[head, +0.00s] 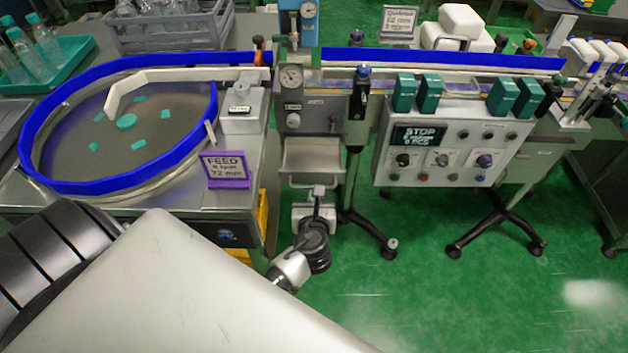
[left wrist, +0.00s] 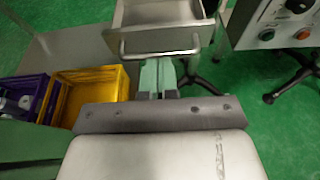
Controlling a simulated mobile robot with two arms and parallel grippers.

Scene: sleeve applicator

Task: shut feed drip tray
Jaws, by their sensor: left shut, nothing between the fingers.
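The feed drip tray (head: 314,160) is a grey metal drawer under the gauge panel, pulled out so that its open top shows. In the left wrist view the tray (left wrist: 160,40) fills the top middle, with a bar handle across its front. My left gripper (head: 318,188) is at the tray's front, low in the head view. In the left wrist view its fingertips (left wrist: 158,64) are together, empty, and just below the handle in the picture. I cannot tell whether they touch the tray. My right gripper is in neither view.
The feed table with its blue-rimmed round bowl (head: 118,188) stands left of the tray. A yellow crate (left wrist: 92,90) and a purple crate (left wrist: 22,96) sit at the lower left. The control box (head: 445,150) on a wheeled stand is to the right. Green floor is open in front.

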